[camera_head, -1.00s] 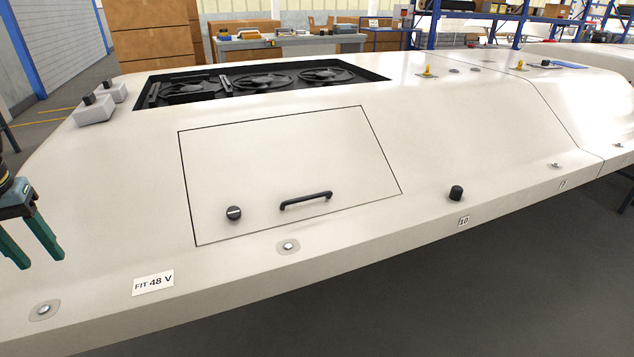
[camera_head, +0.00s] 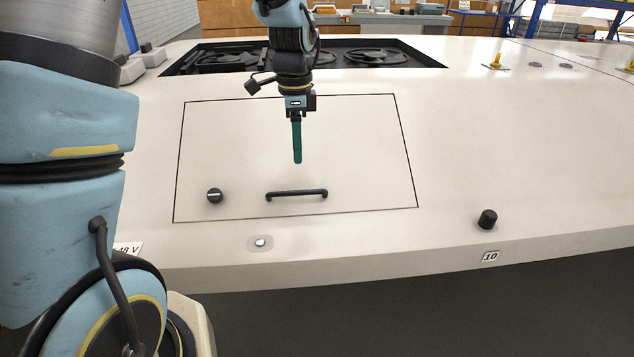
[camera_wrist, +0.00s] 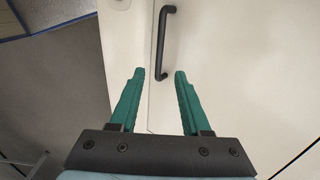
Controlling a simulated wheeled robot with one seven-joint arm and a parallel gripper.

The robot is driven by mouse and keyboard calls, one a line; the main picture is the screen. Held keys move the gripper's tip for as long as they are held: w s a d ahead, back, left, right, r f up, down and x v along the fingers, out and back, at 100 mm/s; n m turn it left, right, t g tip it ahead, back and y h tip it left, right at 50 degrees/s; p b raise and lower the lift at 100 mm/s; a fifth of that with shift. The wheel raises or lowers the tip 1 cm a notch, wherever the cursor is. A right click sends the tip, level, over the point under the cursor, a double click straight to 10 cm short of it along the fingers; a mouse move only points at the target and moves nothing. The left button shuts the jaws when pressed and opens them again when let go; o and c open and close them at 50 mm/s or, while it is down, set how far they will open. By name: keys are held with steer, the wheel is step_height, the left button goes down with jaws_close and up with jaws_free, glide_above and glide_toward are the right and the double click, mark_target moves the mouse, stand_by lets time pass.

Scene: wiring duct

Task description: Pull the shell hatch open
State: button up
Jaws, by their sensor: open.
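The shell hatch (camera_head: 350,140) is a white panel outlined by a thin dark seam, lying flush and closed in the sloping white shell. Its black bar handle (camera_head: 297,194) sits near the lower edge, and a round black knob (camera_head: 214,196) is to the left of it. My gripper (camera_head: 297,160) hangs above the handle in the head view, its green fingers pointing down and apart from it. In the wrist view the two fingers (camera_wrist: 160,75) are open with nothing between them, and the handle (camera_wrist: 162,42) lies ahead of the gap.
A recessed bay with black fans (camera_head: 350,57) lies behind the hatch. A black knob (camera_head: 487,219) stands on the shell to the right, above a "10" label (camera_head: 490,257). A metal stud (camera_head: 260,243) sits below the hatch.

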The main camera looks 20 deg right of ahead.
mark_target(298, 184)
step_height(298, 184, down, 10)
steer(key=shift+a+f+p, duration=0.1)
steer(key=shift+f+p, duration=0.05)
steer(key=shift+p, duration=0.3)
jaws_close()
stand_by(1.4)
